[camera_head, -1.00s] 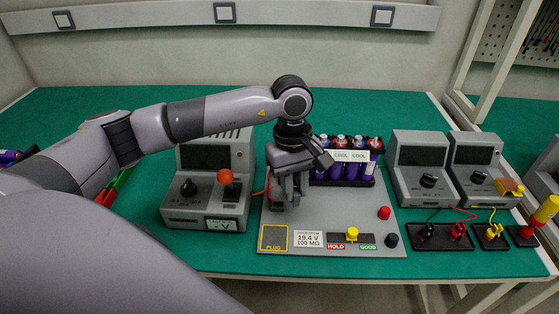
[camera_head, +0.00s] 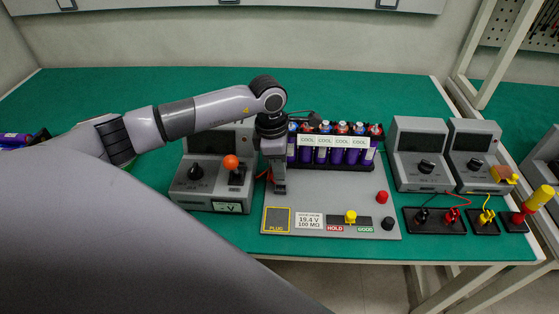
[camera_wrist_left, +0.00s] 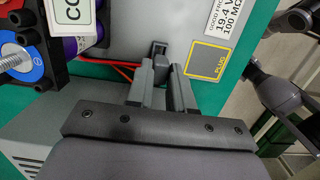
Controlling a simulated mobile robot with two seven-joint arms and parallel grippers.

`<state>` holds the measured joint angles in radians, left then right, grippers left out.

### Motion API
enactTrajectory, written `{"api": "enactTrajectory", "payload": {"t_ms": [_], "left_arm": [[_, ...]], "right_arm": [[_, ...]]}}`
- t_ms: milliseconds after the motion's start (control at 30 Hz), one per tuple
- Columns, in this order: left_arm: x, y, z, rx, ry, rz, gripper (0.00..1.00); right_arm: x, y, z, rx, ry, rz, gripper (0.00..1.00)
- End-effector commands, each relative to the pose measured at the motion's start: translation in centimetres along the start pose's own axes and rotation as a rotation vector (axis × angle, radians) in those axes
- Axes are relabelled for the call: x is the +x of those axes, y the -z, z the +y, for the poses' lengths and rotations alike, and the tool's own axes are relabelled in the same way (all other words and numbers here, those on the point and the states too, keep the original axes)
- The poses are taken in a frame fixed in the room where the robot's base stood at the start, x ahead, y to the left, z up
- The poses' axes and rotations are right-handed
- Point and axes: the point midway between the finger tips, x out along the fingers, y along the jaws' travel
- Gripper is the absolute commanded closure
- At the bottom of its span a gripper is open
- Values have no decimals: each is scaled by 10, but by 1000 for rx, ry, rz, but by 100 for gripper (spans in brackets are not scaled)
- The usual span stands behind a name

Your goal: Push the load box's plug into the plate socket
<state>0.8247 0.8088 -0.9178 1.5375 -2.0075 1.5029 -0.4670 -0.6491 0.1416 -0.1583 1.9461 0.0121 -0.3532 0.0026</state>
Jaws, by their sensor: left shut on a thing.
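My left gripper (camera_head: 279,186) points down over the left part of the grey plate (camera_head: 340,190). In the left wrist view its two fingers (camera_wrist_left: 163,82) are shut on a small dark plug (camera_wrist_left: 159,50), which is partly hidden between them. The square marked PLUG (camera_head: 277,220), outlined in yellow, lies just in front of the gripper; it also shows in the left wrist view (camera_wrist_left: 208,59), beside the fingers. A grey box with an orange-topped lever (camera_head: 213,178) stands left of the plate, with a red cable beside it. I cannot tell whether the plug touches the plate. My right gripper is not in view.
Purple cells (camera_head: 336,153) labelled COOL stand in a row at the plate's back. A yellow slider (camera_head: 350,216), a red button (camera_head: 382,197) and a black button (camera_head: 388,223) are on the plate. Two grey meters (camera_head: 420,155) stand at right.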

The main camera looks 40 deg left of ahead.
Motion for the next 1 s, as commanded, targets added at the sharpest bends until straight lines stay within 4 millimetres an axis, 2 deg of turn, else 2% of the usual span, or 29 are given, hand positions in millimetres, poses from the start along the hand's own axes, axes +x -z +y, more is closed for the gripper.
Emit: {"api": "enactTrajectory", "payload": {"t_ms": [33, 167, 367, 700, 1000], "left_arm": [[12, 1, 0, 1, 2, 0, 100], [29, 4, -1, 1, 3, 1, 100], [25, 3, 0, 2, 1, 0, 100], [41, 4, 0, 2, 1, 0, 100], [40, 4, 0, 2, 1, 0, 100]], "right_arm": [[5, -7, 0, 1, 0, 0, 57], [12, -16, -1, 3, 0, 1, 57], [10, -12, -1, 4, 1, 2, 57], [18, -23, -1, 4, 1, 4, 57], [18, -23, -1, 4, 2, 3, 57]]}}
